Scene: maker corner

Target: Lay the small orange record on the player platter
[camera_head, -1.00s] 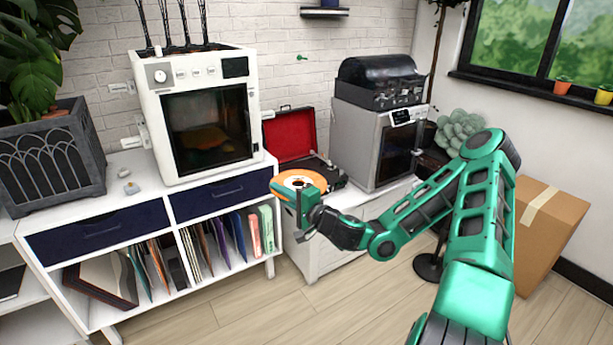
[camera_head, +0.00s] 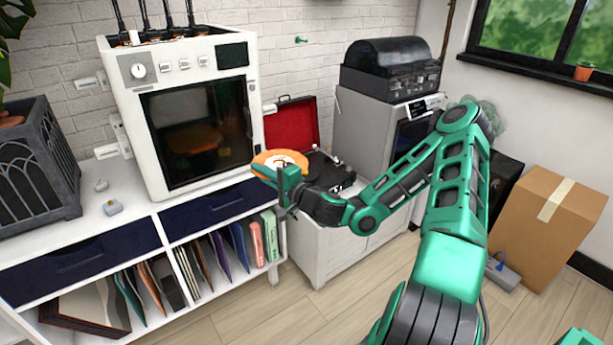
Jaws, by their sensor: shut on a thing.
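The small orange record (camera_head: 268,157) has a pale centre label and is held roughly flat in my gripper (camera_head: 281,176). My gripper is shut on its near edge; the fingertips are partly hidden by the record and the wrist. The record player (camera_head: 325,170) is a black case with an open red-lined lid (camera_head: 291,127), on a low white cabinet. The record shows in front of and to the left of the player, apart from its deck as far as I can tell. The platter is mostly hidden behind my gripper and wrist.
A white oven-like machine (camera_head: 190,105) stands on the shelf unit close left of the record. A grey machine (camera_head: 365,130) with a black-hooded device (camera_head: 390,70) on top stands right of the player. A cardboard box (camera_head: 550,225) sits on the floor at right.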

